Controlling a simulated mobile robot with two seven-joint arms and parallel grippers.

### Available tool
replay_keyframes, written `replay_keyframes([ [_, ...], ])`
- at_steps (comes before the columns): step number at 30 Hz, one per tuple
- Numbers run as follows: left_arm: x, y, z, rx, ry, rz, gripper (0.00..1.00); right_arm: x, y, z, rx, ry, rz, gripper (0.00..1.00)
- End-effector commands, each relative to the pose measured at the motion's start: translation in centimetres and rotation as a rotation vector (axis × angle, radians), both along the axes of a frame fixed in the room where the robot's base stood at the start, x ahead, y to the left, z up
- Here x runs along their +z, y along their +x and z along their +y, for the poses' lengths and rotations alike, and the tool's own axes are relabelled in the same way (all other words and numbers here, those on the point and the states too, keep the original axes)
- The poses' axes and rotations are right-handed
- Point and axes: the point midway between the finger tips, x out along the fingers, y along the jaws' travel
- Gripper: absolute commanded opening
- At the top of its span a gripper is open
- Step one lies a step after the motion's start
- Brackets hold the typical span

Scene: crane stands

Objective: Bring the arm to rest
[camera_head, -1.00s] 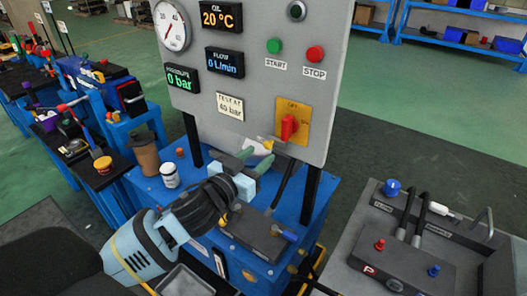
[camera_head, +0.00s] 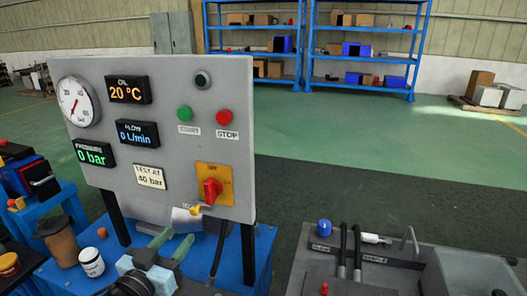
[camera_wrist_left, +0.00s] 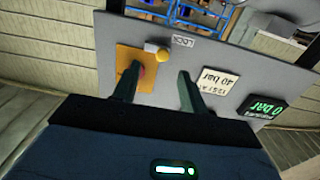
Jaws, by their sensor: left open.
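My left gripper (camera_head: 170,244) is at the bottom of the head view, low in front of the control panel (camera_head: 150,95). Its two green fingers are apart with nothing between them. In the left wrist view the open fingers (camera_wrist_left: 156,92) point toward the panel, which appears upside down. The red rotary switch (camera_head: 211,190) on its yellow plate is above and right of the gripper in the head view. Most of my left arm is below the picture edge. My right gripper is in neither view.
The blue bench (camera_head: 257,262) carries a brown cup (camera_head: 58,243) and a white jar (camera_head: 91,262) left of the gripper. A grey hose station (camera_head: 340,278) stands at right. Blue shelves (camera_head: 355,55) stand far back, with open green floor before them.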

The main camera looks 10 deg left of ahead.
Motion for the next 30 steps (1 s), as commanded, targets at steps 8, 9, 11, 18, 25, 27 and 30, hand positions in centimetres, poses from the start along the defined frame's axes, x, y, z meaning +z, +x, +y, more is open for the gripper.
replay_keyframes([
  [8,-7.6,-3.9,-1.0,-0.009,0.02,0.176,0.43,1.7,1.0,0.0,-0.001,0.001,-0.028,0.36],
  [9,-9.1,-4.8,-1.2,-0.011,0.026,0.208,0.43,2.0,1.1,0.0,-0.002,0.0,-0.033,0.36],
  [11,-11.2,-6.4,-1.4,-0.015,0.032,0.258,0.43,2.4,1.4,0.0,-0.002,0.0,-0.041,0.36],
  [18,-18.7,-14.0,-2.8,-0.031,0.056,0.447,0.43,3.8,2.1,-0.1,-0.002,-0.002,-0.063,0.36],
  [25,-24.2,-23.0,-4.1,-0.044,0.073,0.615,0.43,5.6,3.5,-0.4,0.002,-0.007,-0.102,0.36],
  [27,-25.5,-25.7,-4.5,-0.047,0.078,0.66,0.43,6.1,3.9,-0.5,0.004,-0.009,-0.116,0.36],
  [30,-26.8,-29.1,-5.0,-0.05,0.084,0.713,0.43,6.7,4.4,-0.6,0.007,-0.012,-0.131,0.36],
])
